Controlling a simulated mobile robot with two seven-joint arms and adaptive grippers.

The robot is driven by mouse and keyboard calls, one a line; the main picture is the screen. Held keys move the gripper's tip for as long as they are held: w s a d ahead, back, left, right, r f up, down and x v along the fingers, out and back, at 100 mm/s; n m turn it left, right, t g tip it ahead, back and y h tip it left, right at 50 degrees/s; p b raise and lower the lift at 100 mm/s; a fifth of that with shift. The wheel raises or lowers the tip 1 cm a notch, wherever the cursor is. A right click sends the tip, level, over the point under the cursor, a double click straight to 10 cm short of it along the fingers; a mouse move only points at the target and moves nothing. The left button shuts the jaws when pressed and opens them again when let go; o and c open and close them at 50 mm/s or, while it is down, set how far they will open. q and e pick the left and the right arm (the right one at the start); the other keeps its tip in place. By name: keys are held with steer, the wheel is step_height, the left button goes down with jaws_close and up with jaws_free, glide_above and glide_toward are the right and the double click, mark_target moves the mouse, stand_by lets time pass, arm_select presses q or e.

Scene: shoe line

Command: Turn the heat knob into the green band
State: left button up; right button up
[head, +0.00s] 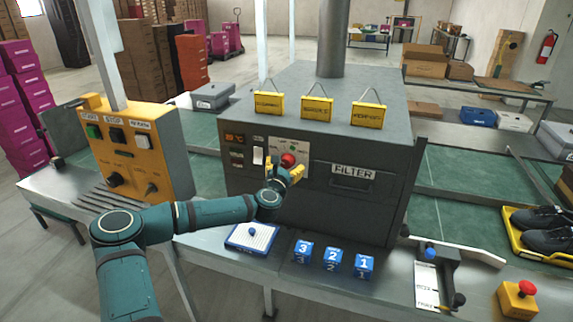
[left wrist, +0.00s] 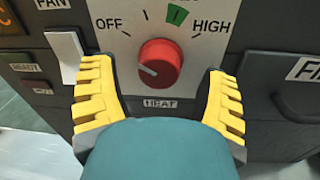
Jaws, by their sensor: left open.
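The red heat knob (head: 288,160) sits on a pale plate on the front of the dark oven. The band lies above the knob, between OFF and HIGH. My left gripper (head: 285,173) is at the plate with its yellow fingers open, one on each side of the knob. Gaps show between both fingers and the knob. My right gripper is in neither view.
A white FAN switch (left wrist: 66,45) is close beside the left finger. The FILTER drawer (head: 352,176) is to the right of the plate.

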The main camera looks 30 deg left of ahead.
arm_select(q)
steer(key=shift+x, duration=0.8)
steer(key=c, duration=1.2)
steer(key=shift+c, duration=0.2)
